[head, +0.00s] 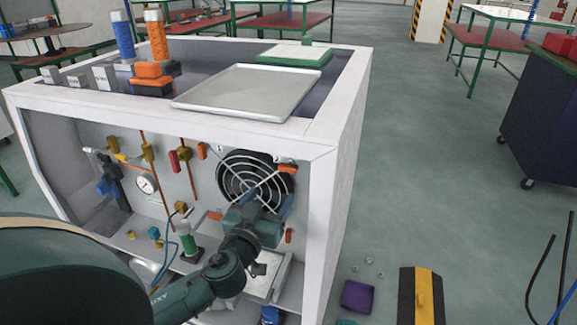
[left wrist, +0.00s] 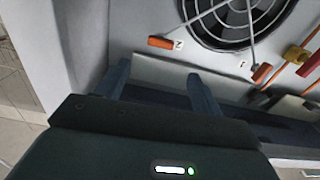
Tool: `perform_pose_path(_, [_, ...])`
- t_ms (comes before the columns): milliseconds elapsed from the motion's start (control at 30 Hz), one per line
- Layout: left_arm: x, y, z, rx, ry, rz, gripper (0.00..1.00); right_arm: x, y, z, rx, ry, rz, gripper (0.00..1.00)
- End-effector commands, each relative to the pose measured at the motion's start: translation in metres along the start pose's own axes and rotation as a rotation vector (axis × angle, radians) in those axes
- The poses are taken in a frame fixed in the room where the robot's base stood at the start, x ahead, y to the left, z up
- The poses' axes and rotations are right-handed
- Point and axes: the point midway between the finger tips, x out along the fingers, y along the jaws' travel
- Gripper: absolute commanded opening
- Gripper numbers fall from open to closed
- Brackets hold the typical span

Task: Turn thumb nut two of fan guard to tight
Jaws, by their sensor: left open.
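The round fan guard (head: 253,180) with its wire rings is on the cabinet's front panel, partly hidden by my left arm. Thumb nut two (head: 287,168) is an orange bar at its upper right. In the left wrist view, which appears upside down, nut two (left wrist: 160,42) lies roughly level beside a small label reading 2, below and left of the fan guard (left wrist: 235,18). My left gripper (head: 262,203) is in front of the fan's lower right part. In the wrist view its open, empty fingers (left wrist: 158,72) point toward nut two, apart from it. My right gripper is out of view.
Other orange nuts sit around the fan, one at upper left (head: 202,151). A red valve handle (head: 173,161), brass fittings and a gauge (head: 146,184) are farther left. The white cabinet frame (head: 322,200) stands close to the right. A metal tray (head: 250,92) lies on top.

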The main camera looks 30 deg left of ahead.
Motion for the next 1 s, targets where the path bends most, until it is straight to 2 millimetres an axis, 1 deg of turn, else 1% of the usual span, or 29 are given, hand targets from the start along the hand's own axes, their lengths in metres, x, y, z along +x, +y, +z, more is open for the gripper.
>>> perform_pose_path(33, [0.01,-0.001,-0.004,0.003,0.004,-0.001,0.67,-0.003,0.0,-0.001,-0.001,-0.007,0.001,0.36])
perform_pose_path(300, [0.066,-0.001,-0.004,0.003,0.002,-0.003,0.67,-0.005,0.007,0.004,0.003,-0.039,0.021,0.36])
perform_pose_path(500, [0.098,-0.001,-0.002,0.002,0.0,-0.003,0.67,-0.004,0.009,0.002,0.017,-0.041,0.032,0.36])
perform_pose_path(600, [0.108,0.0,-0.001,0.002,-0.001,-0.001,0.67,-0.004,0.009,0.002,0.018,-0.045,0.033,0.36])
perform_pose_path(700, [0.114,0.0,-0.001,0.001,-0.001,0.0,0.67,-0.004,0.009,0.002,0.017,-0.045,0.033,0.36])
perform_pose_path(1000, [0.116,0.0,0.0,0.0,-0.002,0.0,0.67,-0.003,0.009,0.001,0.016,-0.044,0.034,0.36])
